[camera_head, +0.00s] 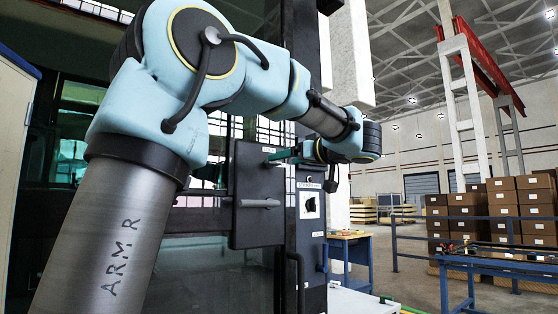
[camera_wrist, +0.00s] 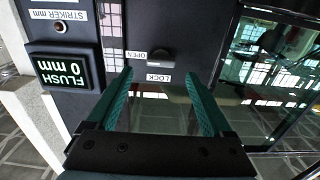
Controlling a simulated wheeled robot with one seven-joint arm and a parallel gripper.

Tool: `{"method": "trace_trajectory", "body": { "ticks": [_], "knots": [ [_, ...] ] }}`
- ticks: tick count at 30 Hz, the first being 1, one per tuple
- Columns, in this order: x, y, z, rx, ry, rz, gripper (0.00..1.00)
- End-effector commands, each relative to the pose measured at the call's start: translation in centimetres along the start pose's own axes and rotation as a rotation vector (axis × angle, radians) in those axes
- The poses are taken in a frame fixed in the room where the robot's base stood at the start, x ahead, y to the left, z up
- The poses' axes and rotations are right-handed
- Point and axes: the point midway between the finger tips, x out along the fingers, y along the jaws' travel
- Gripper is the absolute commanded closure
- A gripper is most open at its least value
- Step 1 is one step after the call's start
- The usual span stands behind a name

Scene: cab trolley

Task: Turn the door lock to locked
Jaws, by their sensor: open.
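The door lock is a small dark knob (camera_wrist: 161,57) on the dark lock plate, in the wrist view. A label reading OPEN (camera_wrist: 135,56) lies to its left and one reading LOCK (camera_wrist: 158,77) just below it. The knob's exact angle is too dark to tell. My gripper (camera_wrist: 158,75) is open, with its teal fingers apart on either side below the knob and nothing between them. In the head view my gripper (camera_head: 279,156) is at the upper right of the dark lock case (camera_head: 260,222) on the glass door; the knob cannot be made out there.
A pale bar handle (camera_head: 259,203) sticks out of the lock case. The wrist view shows a FLUSH 0 mm display (camera_wrist: 63,70) at left. A workbench (camera_head: 345,250) and stacked boxes (camera_head: 490,215) stand farther right.

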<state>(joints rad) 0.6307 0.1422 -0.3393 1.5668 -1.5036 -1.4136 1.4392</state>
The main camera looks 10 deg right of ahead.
Motion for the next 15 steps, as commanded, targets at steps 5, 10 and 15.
{"method": "trace_trajectory", "body": {
  "ticks": [5,10,15],
  "knots": [
    [3.1,0.0,-0.1,0.001,0.001,-0.002,0.15],
    [4.6,0.0,-0.1,0.0,0.001,0.0,0.15],
    [5.1,0.0,0.0,0.0,0.001,0.001,0.15]
  ]
}}
